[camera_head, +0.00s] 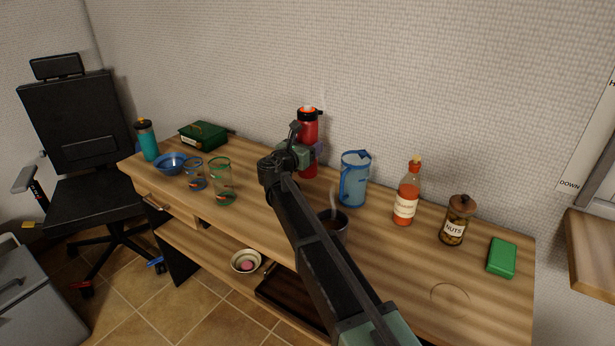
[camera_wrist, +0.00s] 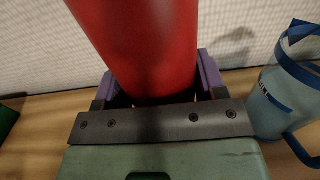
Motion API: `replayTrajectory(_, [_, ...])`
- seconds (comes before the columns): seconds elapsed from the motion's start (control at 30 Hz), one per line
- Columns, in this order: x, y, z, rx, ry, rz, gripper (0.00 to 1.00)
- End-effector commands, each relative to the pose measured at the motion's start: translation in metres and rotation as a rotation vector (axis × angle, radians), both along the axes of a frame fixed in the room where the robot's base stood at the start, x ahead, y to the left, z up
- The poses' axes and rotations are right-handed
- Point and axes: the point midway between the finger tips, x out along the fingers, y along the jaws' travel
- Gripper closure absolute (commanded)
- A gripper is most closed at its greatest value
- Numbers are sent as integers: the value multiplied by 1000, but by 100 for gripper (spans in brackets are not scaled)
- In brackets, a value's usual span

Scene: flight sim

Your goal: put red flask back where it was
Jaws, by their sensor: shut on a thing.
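The red flask (camera_head: 308,128) has a black top with an orange rim and stands upright near the back wall, in the middle of the wooden table (camera_head: 270,213). My gripper (camera_head: 303,158) is shut around the flask's lower body. In the wrist view the red flask (camera_wrist: 150,45) rises between the purple fingers of my gripper (camera_wrist: 155,88).
A blue pitcher (camera_head: 354,180) stands just right of the flask. A steaming dark mug (camera_head: 333,228) is partly behind my arm. Two glasses (camera_head: 221,182) and a blue bowl (camera_head: 170,163) are left. A sauce bottle (camera_head: 406,195), nuts jar (camera_head: 456,221) and green box (camera_head: 502,258) are right.

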Motion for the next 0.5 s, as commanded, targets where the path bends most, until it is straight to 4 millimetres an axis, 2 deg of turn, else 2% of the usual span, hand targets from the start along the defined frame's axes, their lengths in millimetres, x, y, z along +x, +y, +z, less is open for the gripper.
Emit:
replayTrajectory(0.13, [0, 0, -5, 0, -1, 0, 80])
replayTrajectory(0.33, [0, 0, -45, 0, -1, 0, 80])
replayTrajectory(0.5, [0, 0, -40, 0, -1, 0, 80])
